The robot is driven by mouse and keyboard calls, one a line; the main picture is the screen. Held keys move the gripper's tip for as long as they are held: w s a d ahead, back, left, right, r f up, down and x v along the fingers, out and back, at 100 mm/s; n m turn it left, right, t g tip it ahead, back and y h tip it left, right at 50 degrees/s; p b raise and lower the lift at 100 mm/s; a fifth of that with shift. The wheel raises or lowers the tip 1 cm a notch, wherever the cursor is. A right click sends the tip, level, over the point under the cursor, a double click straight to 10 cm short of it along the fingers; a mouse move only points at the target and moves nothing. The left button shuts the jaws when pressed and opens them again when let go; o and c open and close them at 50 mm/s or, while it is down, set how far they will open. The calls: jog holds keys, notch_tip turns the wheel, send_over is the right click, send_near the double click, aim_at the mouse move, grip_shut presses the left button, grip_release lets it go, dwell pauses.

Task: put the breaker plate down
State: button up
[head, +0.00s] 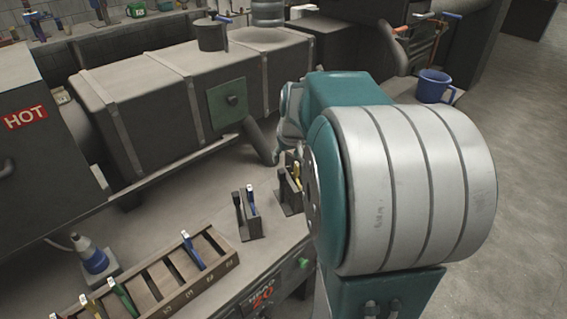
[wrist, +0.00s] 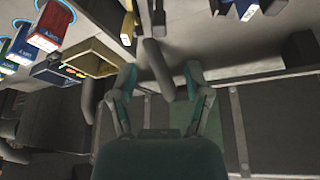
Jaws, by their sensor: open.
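My gripper (wrist: 160,76) shows in the wrist view with its two fingers spread apart. Nothing is held between the fingers. A dark grey pipe (wrist: 157,66) shows beyond the gap between them; I cannot tell whether anything touches it. I cannot make out the breaker plate in either view.
A bench carries a slotted wooden rack (head: 158,284) with coloured-handled tools, and small black stands (head: 249,218). A long grey machine housing (head: 160,100) runs behind. A blue mug (head: 433,86) stands at right. A yellow-edged box (wrist: 93,58) is left of my fingers.

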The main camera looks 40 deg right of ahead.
jog(key=s+a+r+n, duration=0.1)
jog(key=s+a, duration=0.7)
jog(key=a, duration=0.4)
jog(key=s+a+r+n+t+y, duration=0.1)
jog(key=s+a+r+n, duration=0.1)
jog(key=s+a, duration=0.5)
jog(key=a, duration=0.5)
jog(key=shift+s+r+n+y, duration=0.25)
jog(key=shift+s+n+y, duration=0.05)
jog(key=shift+s, duration=0.1)
jog(key=shift+a, duration=0.1)
